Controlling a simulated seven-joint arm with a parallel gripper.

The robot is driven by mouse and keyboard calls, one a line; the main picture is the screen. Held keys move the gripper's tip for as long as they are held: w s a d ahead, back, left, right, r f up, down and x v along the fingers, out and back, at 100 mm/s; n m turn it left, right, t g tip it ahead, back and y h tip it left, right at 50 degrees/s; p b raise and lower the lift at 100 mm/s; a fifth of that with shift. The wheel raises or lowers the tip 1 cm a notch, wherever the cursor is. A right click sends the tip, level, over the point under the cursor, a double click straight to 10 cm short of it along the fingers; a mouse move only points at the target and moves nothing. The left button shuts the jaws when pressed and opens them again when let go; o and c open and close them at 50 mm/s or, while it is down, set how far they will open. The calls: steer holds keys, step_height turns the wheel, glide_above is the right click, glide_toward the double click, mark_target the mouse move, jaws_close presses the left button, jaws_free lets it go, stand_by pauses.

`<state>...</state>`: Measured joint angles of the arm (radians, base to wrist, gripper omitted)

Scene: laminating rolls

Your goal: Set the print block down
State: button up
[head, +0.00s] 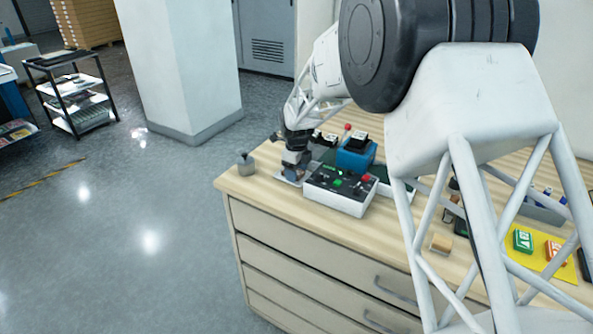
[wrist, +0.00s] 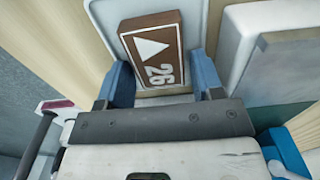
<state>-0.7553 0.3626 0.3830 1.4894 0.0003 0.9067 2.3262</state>
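The print block (wrist: 152,50) is brown with a white triangle and the number 26 on its face. It lies between the two blue fingers of my gripper (wrist: 163,82) in the wrist view, with both fingers against its sides. A pale plate with rounded corners (wrist: 105,16) is beneath it; I cannot tell whether the block touches it. In the head view my gripper (head: 291,174) is low over the left part of the wooden worktop (head: 262,192), beside the control box. The block is too small and covered to make out there.
A control box (head: 340,203) with lit green buttons stands right of my gripper, with a blue device (head: 354,159) behind. A grey knobbed weight (head: 246,166) stands at the left edge. A yellow mat (head: 521,262) with green and orange blocks lies right.

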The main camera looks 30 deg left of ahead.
step_height(320, 180, up, 12)
steer(key=shift+r, duration=0.15)
stand_by(0.7)
stand_by(0.9)
